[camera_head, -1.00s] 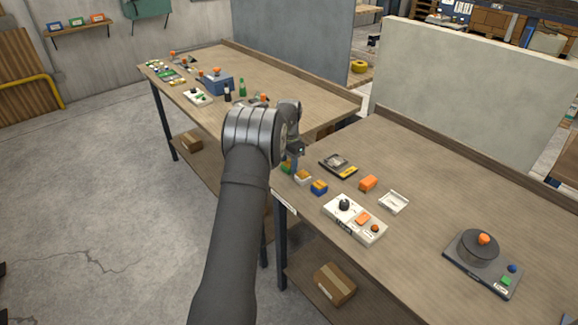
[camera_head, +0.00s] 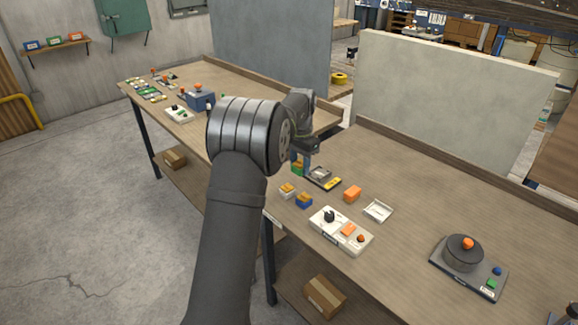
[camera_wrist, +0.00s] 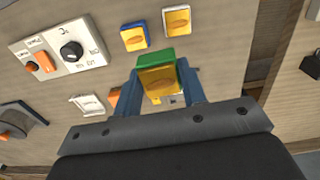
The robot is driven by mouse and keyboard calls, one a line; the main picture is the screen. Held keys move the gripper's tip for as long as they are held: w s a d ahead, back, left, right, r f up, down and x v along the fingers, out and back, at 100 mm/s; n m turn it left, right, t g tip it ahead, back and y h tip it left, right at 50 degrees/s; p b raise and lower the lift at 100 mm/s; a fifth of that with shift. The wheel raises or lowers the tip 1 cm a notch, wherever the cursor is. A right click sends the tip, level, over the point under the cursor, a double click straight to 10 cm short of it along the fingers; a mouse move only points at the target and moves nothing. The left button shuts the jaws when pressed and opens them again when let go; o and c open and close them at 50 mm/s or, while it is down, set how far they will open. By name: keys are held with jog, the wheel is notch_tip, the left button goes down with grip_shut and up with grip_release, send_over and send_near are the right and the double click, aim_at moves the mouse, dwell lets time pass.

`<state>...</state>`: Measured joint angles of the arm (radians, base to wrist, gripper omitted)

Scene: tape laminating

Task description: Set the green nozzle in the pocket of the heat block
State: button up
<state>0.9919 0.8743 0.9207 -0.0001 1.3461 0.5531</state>
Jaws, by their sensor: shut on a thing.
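The green nozzle (camera_wrist: 145,57), a small green block with a yellow-orange top, is between the blue fingers of my gripper (camera_wrist: 160,82) in the wrist view. The fingers are shut on it. In the head view my gripper (camera_head: 299,160) holds the green nozzle (camera_head: 297,169) just left of a dark, low device (camera_head: 322,177) with a silvery square and a yellow strip. This device may be the heat block. Its pocket is too small to make out, and my gripper partly covers its left end. In the wrist view the nozzle and fingers hide most of what lies behind them.
A white block (camera_head: 287,191) and a blue block (camera_head: 304,201), both orange-topped, stand near the front edge. An orange block (camera_head: 352,193), a white tray (camera_head: 378,211), a white control box (camera_head: 341,231) and a round dark device (camera_head: 464,252) lie rightward. A grey panel (camera_head: 450,105) stands behind.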

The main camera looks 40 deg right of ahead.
jog(key=shift+s+d+r, duration=0.15)
jog(key=shift+d, duration=0.15)
jog(key=w+d+f, duration=0.2)
jog(key=d, duration=0.9)
jog(key=shift+d+f, duration=0.2)
jog(key=shift+f, duration=2.4)
jog(key=shift+f, duration=0.3)
jog(key=o, duration=1.1)
notch_tip(320, 180, up, 8)
jog(key=shift+f, duration=0.25)
jog(key=shift+f, duration=0.1)
